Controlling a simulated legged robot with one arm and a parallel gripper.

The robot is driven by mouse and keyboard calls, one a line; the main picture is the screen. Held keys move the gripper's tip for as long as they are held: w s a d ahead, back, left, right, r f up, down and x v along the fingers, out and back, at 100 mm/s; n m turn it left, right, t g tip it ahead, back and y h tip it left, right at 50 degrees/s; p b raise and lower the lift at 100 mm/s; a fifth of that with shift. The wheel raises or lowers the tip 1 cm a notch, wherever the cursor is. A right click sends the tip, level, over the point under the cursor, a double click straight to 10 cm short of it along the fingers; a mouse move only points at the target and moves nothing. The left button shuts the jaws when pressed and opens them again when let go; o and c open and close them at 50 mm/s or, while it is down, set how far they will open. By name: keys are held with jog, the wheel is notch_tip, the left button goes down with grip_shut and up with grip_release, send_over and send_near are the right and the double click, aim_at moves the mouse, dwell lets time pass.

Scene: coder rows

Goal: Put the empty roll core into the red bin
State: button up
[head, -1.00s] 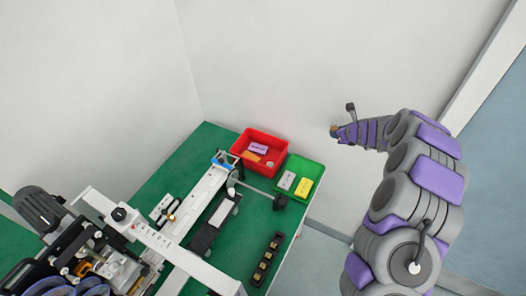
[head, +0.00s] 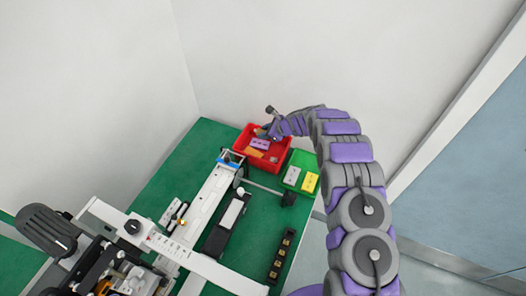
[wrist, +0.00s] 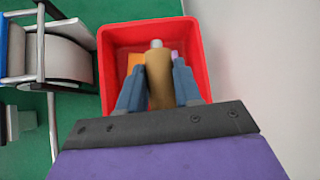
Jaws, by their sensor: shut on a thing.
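The empty roll core (wrist: 159,82) is a brown tube held between the two blue-grey fingers of my gripper (wrist: 158,76) in the wrist view. The red bin (wrist: 112,62) lies behind and below it there, with the core over the bin's opening. In the head view my gripper (head: 262,132) is at the far rim of the red bin (head: 281,160), at the back of the green table. The core is small there and mostly hidden by the gripper. The bin holds a purple piece (head: 260,143) and an orange piece (head: 256,153); a small pale end shows beyond the core.
A green tray (head: 303,160) with a pale block (head: 292,176) and a yellow block (head: 310,182) adjoins the bin on the right. A white machine rail (head: 207,200) with a roller stands to the left. The wall is close behind the bin.

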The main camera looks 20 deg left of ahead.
jog(key=f, duration=0.2)
jog(key=d+f+b, duration=0.1)
jog(key=shift+f, duration=0.35)
jog(key=shift+a+f+b, duration=0.35)
jog(key=shift+f+b, duration=0.05)
jog(key=shift+f, duration=0.4)
jog(key=o, duration=0.9)
jog(key=shift+d+r, duration=0.1)
jog(key=shift+d, duration=0.2)
jog(key=shift+o, duration=1)
jog(key=shift+a, duration=0.1)
